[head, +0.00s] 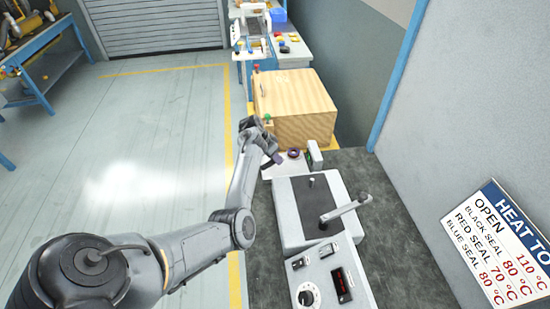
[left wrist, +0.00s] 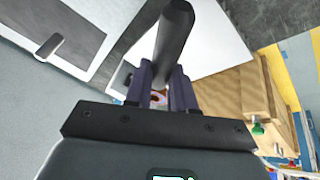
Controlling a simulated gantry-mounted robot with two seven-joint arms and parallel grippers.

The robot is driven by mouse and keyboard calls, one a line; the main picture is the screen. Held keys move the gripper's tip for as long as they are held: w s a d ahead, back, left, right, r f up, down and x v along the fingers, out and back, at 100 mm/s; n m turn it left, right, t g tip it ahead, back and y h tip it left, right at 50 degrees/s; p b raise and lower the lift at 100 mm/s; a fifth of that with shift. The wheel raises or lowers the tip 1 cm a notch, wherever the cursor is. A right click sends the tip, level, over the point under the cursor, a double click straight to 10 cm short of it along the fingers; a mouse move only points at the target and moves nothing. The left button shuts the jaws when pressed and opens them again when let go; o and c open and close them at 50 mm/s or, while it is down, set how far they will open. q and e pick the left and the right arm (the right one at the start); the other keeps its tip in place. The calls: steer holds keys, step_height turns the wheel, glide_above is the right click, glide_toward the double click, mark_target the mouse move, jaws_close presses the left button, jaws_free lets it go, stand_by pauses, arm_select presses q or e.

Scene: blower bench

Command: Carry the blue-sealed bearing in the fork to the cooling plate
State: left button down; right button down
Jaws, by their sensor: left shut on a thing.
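My left gripper (head: 277,160) is past the far end of the grey heater, above a white plate (head: 267,173). In the left wrist view its purple fingers (left wrist: 163,92) are shut on a dark grey rod, which looks like the fork's handle (left wrist: 175,40). A dark purple ring (head: 293,153), perhaps the bearing, shows just right of the fingers. I cannot tell whether it sits in the fork or on the plate, nor its seal colour. A small orange-brown patch shows between the fingers in the wrist view. My right gripper is not in view.
The grey heater (head: 290,205) with a lever (head: 345,208) stands on the dark bench top (head: 390,225). A control box (head: 322,283) is in front of it. A wooden box (head: 295,105) stands behind.

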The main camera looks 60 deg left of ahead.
arm_select(q)
steer(key=shift+r+p, duration=0.1)
steer(key=shift+p, duration=0.2)
stand_by(0.4)
stand_by(0.8)
steer(key=shift+f, duration=0.45)
steer(key=shift+f+b, duration=0.5)
steer(key=shift+b, duration=0.05)
steer(key=shift+f+b, duration=0.85)
steer(key=shift+f, duration=0.75)
steer(key=shift+f, duration=0.3)
steer(key=c, duration=0.9)
jaws_free()
